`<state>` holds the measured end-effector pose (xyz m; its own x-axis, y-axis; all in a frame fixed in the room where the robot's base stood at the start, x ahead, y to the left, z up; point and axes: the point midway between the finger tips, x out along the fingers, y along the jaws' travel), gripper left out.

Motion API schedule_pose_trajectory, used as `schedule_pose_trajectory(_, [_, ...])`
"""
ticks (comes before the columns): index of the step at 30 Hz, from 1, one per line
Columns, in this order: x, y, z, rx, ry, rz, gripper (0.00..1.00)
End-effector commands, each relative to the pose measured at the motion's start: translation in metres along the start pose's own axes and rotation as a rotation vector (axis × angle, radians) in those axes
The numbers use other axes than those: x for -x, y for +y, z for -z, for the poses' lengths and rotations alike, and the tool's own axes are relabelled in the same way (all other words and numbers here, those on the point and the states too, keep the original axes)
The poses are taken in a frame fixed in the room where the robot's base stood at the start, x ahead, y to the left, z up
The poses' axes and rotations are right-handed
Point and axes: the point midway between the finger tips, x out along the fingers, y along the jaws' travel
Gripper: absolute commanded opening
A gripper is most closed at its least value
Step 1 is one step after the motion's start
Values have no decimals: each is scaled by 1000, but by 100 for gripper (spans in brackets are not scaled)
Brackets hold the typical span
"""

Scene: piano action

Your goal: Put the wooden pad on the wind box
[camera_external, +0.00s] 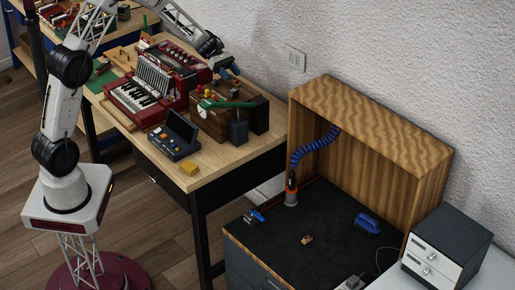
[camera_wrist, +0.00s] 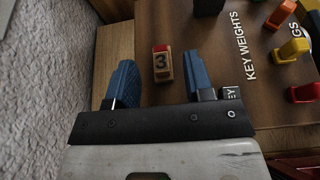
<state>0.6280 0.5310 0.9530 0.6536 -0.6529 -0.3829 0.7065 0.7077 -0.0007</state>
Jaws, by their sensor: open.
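My gripper (camera_external: 229,70) is open and empty, above the back of the wooden box on the workbench. In the wrist view its two blue fingers (camera_wrist: 161,80) point down at the wooden key weights box (camera_wrist: 190,105). A small red and pale wood block marked 3 (camera_wrist: 162,63) shows between the fingers, apart from them. This box also shows in the external view (camera_external: 206,122). A small brown piece (camera_external: 307,239) lies on the black surface under the wooden hood. I cannot tell which piece is the wooden pad or which box is the wind box.
A red accordion (camera_external: 177,62) and a keyboard instrument (camera_external: 136,96) stand left of the box. Colored pegs (camera_wrist: 292,48) stand nearby. The wooden hood (camera_external: 370,120) is at the right.

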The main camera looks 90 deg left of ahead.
Motion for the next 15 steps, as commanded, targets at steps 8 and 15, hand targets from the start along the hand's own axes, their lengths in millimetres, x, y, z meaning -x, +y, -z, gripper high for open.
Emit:
schedule_pose_trajectory(8, [46, 0, 0, -2, 0, -1, 48])
schedule_pose_trajectory(15, [77, 0, 0, -1, 0, 0, 48])
